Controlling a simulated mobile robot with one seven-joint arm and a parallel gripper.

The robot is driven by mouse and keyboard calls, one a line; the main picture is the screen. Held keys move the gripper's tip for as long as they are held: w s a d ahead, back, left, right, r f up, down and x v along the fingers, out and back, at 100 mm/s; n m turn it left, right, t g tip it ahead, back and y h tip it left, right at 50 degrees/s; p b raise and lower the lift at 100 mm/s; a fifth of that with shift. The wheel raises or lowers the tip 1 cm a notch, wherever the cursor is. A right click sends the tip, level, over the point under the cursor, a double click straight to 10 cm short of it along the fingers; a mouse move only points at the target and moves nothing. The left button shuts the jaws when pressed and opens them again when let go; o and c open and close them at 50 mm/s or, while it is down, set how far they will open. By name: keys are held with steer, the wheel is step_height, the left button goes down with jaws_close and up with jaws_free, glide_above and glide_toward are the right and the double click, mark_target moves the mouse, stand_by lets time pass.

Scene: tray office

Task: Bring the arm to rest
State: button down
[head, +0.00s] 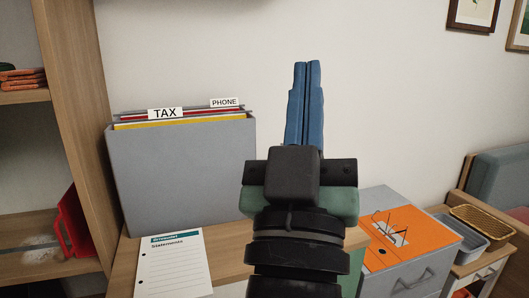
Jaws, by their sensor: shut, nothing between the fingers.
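My gripper (307,66) is in the middle of the head view, pointing up, with its two blue fingers together and nothing between them. It shows in front of the white wall, to the right of a grey file box. My dark wrist and arm rise from the bottom edge and hide part of the desk behind them. I cannot tell how far the fingers are from the wall.
A grey file box (180,175) with TAX and PHONE tabs stands on the wooden desk (225,262). A printed sheet (175,266) lies before it. A wooden shelf (75,120) is at left. An orange folder (408,238) and trays (462,236) are at right.

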steer(key=s+a+r+t+y, duration=0.2)
steer(key=s+a+r+y, duration=0.25)
steer(key=s+r, duration=0.3)
step_height(320, 180, up, 20)
steer(key=w+p, duration=0.1)
steer(key=p, duration=2)
steer(key=shift+d+r+g+p, duration=0.15)
steer(key=shift+d+g+p, duration=0.1)
steer(key=shift+g+p, duration=0.05)
steer(key=c, duration=1.6)
jaws_free()
